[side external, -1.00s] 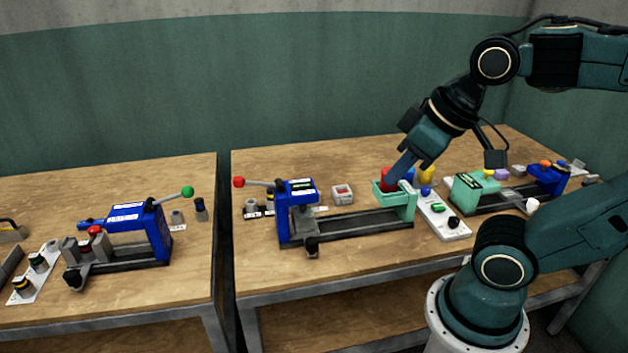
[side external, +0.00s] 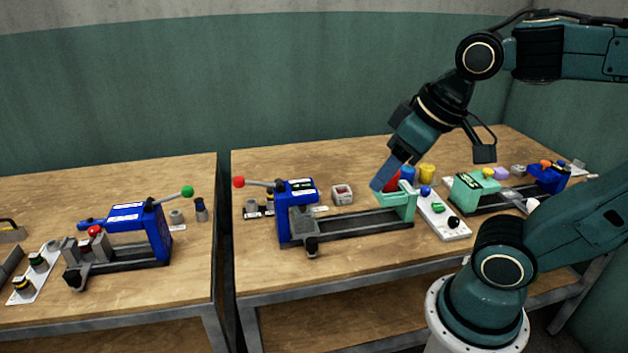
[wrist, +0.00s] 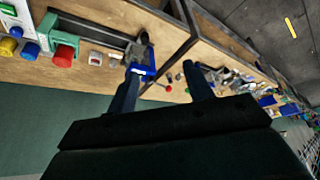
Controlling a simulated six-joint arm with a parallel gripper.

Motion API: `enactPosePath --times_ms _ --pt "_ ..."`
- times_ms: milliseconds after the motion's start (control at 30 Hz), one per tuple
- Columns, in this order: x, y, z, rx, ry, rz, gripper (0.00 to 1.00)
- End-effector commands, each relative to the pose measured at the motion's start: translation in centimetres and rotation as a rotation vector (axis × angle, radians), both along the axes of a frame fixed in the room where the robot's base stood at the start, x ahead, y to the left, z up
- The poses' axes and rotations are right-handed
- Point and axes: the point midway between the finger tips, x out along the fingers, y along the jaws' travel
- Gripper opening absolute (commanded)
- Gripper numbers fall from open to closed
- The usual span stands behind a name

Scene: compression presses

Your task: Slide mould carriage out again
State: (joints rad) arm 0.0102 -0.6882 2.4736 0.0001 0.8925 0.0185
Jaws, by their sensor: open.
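The middle press has a blue head (side external: 297,190) at its left end, a mint-green end block (side external: 398,203) at its right and a dark rail (side external: 360,225) between them. A grey block that looks like the mould carriage (side external: 304,224) sits at the left, below and in front of the blue head. A black knob (side external: 311,246) is at its front. My gripper (side external: 381,186) is open and empty above the rail, in front of the red cylinder (side external: 394,181) at the green block. In the wrist view, my gripper's two fingers (wrist: 160,82) are apart with the blue head behind them.
A lever with a red ball (side external: 239,182) sticks out left of the blue head. A white button panel (side external: 443,218) and another press (side external: 478,190) stand at the right. A second table at the left holds another blue press (side external: 135,220). The rail's middle is clear.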

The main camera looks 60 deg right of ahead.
Motion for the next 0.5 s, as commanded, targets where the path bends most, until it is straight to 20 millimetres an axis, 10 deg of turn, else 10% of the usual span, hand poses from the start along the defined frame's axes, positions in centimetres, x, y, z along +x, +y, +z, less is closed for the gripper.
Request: enactPosePath --times_ms 500 --pt "7.7 -1.8 -2.2 0.049 0.166 -0.168 0.52"
